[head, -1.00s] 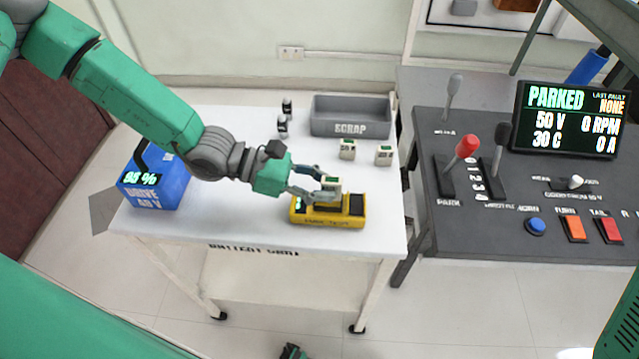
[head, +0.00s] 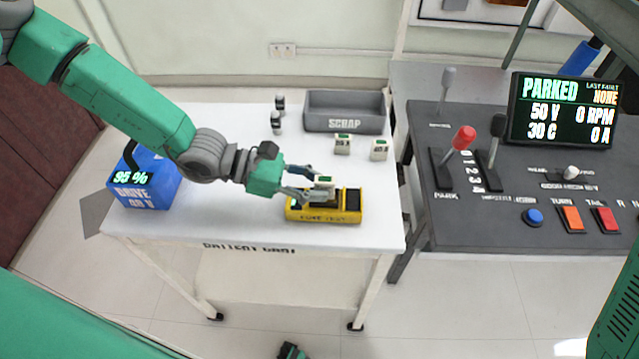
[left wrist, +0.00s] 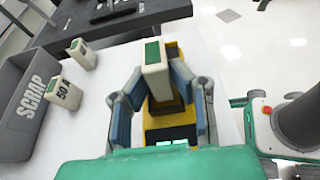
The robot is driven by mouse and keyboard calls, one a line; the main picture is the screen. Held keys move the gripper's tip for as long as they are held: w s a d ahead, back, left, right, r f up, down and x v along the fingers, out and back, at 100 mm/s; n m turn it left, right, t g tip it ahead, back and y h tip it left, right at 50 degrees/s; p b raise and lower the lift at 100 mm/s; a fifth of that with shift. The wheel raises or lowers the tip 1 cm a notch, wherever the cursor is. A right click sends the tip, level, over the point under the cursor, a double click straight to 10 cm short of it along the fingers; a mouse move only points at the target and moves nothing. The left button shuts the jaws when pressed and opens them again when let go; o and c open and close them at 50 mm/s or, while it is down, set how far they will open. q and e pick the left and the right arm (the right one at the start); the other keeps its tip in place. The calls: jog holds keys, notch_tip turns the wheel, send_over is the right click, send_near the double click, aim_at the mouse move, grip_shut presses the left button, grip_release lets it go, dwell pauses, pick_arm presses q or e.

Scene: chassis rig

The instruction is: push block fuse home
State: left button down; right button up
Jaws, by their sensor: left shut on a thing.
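My left gripper (head: 318,190) is shut on a cream block fuse (head: 324,182) with a green top. It holds the fuse upright at the yellow fuse holder (head: 295,212) on the white cart. In the left wrist view the fuse (left wrist: 155,78) stands between the two fingers (left wrist: 162,100), over the yellow holder (left wrist: 158,134). The fuse's lower end is hidden, so I cannot tell how deep it sits. A green light shows on the holder's near end in that view.
Two other block fuses (head: 342,144) (head: 379,149) stand before the grey scrap bin (head: 345,124). Two small dark-and-white cylinders (head: 277,118) stand left of it. A blue battery (head: 150,188) is at the cart's left. The control console (head: 470,215) stands close on the right.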

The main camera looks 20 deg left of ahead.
pick_arm(q)
jog(key=shift+a+f, duration=0.45)
jog(key=shift+a, duration=0.05)
jog(key=c, duration=1.3)
grip_release()
jog(key=shift+d, duration=0.1)
jog(key=shift+c, duration=0.2)
jog(key=shift+d, duration=0.25)
pick_arm(e)
jog(key=shift+a+f, duration=0.1)
jog(key=shift+f, duration=0.15)
pick_arm(q)
jog(key=v, duration=1.2)
pick_arm(e)
jog(key=shift+s, duration=0.1)
pick_arm(q)
jog(key=shift+d+r, duration=0.1)
pick_arm(e)
jog(key=shift+a, duration=0.2)
pick_arm(q)
jog(key=shift+s, duration=0.1)
